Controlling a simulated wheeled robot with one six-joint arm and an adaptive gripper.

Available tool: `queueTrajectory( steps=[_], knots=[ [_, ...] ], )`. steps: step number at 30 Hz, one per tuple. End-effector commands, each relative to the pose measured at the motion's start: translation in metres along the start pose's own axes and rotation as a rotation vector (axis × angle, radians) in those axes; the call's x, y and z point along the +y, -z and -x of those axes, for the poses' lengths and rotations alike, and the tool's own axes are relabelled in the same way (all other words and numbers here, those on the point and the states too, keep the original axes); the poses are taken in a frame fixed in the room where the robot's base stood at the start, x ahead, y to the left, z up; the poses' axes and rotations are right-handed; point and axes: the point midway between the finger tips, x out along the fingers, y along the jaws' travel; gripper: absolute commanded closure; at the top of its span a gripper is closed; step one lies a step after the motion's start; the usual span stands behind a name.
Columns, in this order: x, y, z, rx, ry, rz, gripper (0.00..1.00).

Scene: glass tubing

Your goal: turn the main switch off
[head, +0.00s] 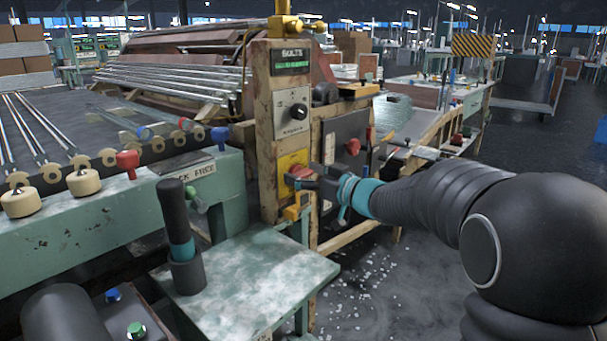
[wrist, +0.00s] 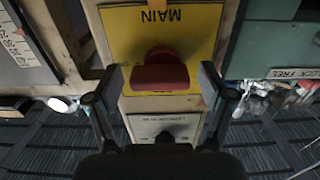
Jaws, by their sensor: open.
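The main switch is a red knob (wrist: 160,76) on a yellow plate (wrist: 200,25) marked MAIN, upside down in the wrist view. Its bar lies sideways across that picture. My gripper (wrist: 161,84) is open, with one finger on each side of the knob and a small gap showing at both sides. In the head view, the yellow plate (head: 291,160) is low on a worn post, and the red knob (head: 299,171) is partly hidden by my gripper (head: 303,183), which reaches it from the right.
Above the plate, the post carries a black dial (head: 298,111) and a green display (head: 290,61). A dark panel with another red knob (head: 353,147) stands close to the right. A black-handled tool (head: 174,215) stands on the small table (head: 270,270). White bits litter the floor (head: 375,275).

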Motion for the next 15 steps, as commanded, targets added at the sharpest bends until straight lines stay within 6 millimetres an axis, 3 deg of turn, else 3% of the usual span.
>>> queueTrajectory(
  steps=[6, 13, 15],
  knots=[
    [0.0001, -0.0003, -0.0001, 0.000, 0.000, 0.000, 0.19],
    [0.0000, -0.0003, 0.0000, -0.001, 0.000, 0.000, 0.76],
    [0.0000, -0.0003, 0.0000, -0.001, 0.000, 0.000, 0.79]
  ],
)
